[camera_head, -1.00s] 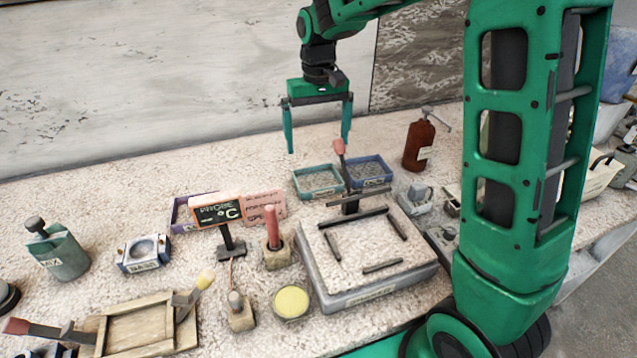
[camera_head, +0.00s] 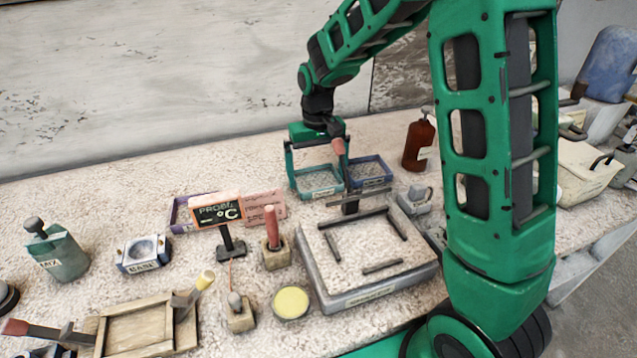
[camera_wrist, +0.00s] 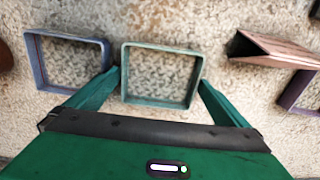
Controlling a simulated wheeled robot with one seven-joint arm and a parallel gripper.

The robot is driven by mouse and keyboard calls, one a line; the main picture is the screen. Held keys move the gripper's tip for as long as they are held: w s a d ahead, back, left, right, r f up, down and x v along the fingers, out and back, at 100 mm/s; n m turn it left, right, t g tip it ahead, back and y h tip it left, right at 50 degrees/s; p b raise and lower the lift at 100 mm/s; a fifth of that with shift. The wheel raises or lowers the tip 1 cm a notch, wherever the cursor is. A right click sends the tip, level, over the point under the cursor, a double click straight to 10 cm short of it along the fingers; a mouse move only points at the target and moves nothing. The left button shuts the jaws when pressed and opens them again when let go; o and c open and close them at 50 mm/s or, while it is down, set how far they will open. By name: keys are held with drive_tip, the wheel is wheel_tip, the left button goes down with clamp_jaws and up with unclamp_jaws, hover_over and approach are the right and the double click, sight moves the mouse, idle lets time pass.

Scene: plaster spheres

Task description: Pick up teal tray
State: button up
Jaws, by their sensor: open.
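The teal tray (camera_head: 318,192) is a small shallow rectangular tray on the speckled bench, towards the back. In the wrist view the teal tray (camera_wrist: 160,103) shows in the middle, with speckled grey inside its thin rim. My gripper (camera_head: 319,185) is open around the tray in the head view, one finger at its left side and the other near its right side. In the wrist view my gripper (camera_wrist: 158,82) has a finger on either side of the tray's near part. I cannot tell whether the fingers touch the rim.
A blue tray (camera_head: 372,181) stands close on the tray's right; it is at left in the wrist view (camera_wrist: 42,72). A brown bottle (camera_head: 418,145) stands further right. A pink sign (camera_head: 266,205) stands to the left.

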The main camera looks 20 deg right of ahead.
drive_tip(key=c, duration=0.8)
drive_tip(key=shift+r, duration=0.1)
